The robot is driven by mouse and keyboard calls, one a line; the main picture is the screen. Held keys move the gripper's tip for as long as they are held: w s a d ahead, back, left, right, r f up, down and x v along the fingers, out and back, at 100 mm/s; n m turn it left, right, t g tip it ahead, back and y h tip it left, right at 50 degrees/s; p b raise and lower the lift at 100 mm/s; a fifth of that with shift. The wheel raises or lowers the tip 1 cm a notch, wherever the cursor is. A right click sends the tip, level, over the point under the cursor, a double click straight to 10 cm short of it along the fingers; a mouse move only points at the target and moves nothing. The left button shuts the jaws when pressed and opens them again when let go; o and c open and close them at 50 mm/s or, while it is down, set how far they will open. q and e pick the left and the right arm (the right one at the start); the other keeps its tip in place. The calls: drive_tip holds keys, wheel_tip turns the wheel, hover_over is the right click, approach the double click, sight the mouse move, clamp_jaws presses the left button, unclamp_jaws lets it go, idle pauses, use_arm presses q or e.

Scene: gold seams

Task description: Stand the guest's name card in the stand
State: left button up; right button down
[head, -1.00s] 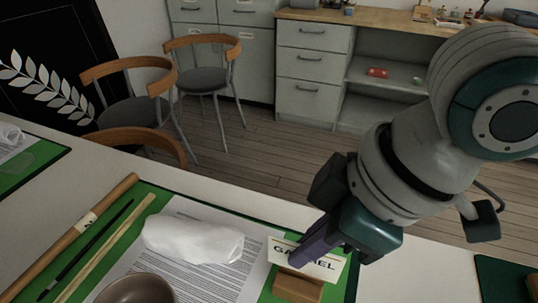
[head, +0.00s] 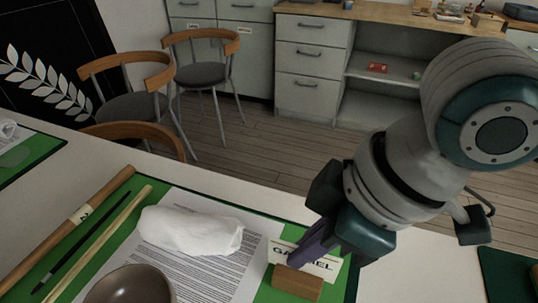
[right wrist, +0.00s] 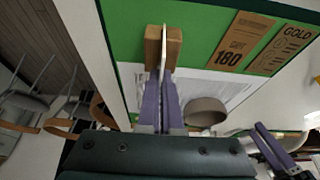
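The name card (head: 326,268), white with dark lettering partly covered by my finger, stands at the wooden stand (head: 298,283) on the green place mat's right side. My right gripper (head: 300,257) has its purple fingers on the card from above. In the right wrist view the card (right wrist: 163,42) shows as a thin white edge between the fingertips (right wrist: 162,78), at the middle of the wooden block (right wrist: 173,48). Whether its lower edge is fully seated in the slot cannot be told. A purple finger, apparently of my left gripper (right wrist: 270,146), shows at the lower right of the wrist view.
A rolled white napkin (head: 190,232) lies on a printed sheet (head: 205,270). A brown bowl (head: 130,286), chopsticks and a brush lie to the left. Brown printed cards (right wrist: 243,42) lie on the mat in the wrist view. Chairs (head: 200,73) stand behind the table.

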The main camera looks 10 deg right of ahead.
use_arm(q)
drive_tip(key=shift+d+f, duration=0.15)
use_arm(e)
drive_tip(key=shift+f, duration=0.25)
drive_tip(key=c, duration=1.5)
unclamp_jaws()
drive_tip(key=shift+c, duration=0.2)
drive_tip(key=o, duration=0.5)
drive_tip(key=shift+o, duration=0.2)
drive_tip(key=p+v, duration=0.4)
drive_tip(key=p, duration=0.1)
drive_tip(key=shift+r, duration=0.15)
use_arm(q)
wheel_tip(320, 180, up, 11)
drive_tip(key=p, duration=0.5)
drive_tip(key=shift+p, duration=0.35)
use_arm(e)
drive_tip(key=v, duration=0.4)
drive_tip(key=shift+s+d+r, duration=0.15)
drive_tip(key=shift+s+r, duration=0.05)
drive_tip(key=shift+r, duration=0.15)
use_arm(q)
drive_tip(key=shift+f, duration=0.15)
